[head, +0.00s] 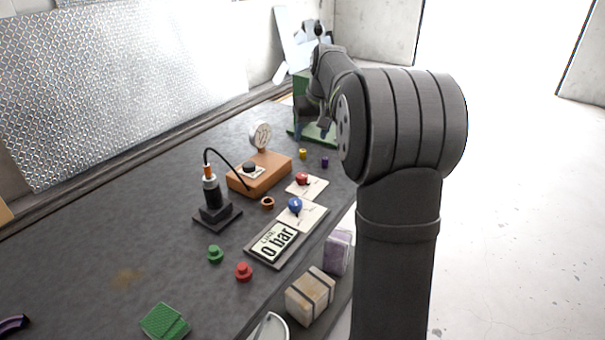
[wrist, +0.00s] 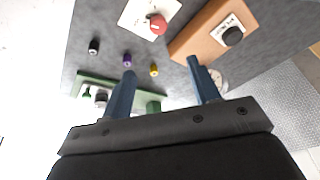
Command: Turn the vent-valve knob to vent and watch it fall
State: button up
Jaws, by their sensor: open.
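A red knob (head: 302,179) sits on a white plate, and a blue knob (head: 295,205) sits on another plate nearer the front. The red knob also shows in the wrist view (wrist: 157,24). A black knob (head: 250,168) sits on a labelled orange box (head: 270,178); it also shows in the wrist view (wrist: 232,36). The labels are too small to read, so I cannot tell which knob is the vent valve. A black cylinder (head: 211,192) stands upright, joined by a hose to the box. My gripper (wrist: 161,67) is open and empty, high over the far end, apart from the knobs.
A round gauge (head: 260,134) stands behind the orange box. A green stand (head: 318,137) is at the far end. Small yellow (head: 303,153) and purple (head: 324,161) pieces lie near it. Green (head: 215,254) and red (head: 243,271) pieces lie in front.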

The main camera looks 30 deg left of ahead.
aim_at(302, 176)
jog(key=shift+n+t+y, duration=0.3)
jog(key=shift+n, duration=0.6)
jog(key=x, duration=0.5)
jog(key=d+x, duration=0.1)
jog(key=x, duration=0.5)
jog(key=s+x, duration=0.1)
jog(key=x, duration=0.5)
jog(key=shift+s+d+f, duration=0.1)
jog(key=shift+d+f, duration=0.1)
jog(key=shift+f, duration=0.45)
jog(key=c, duration=1)
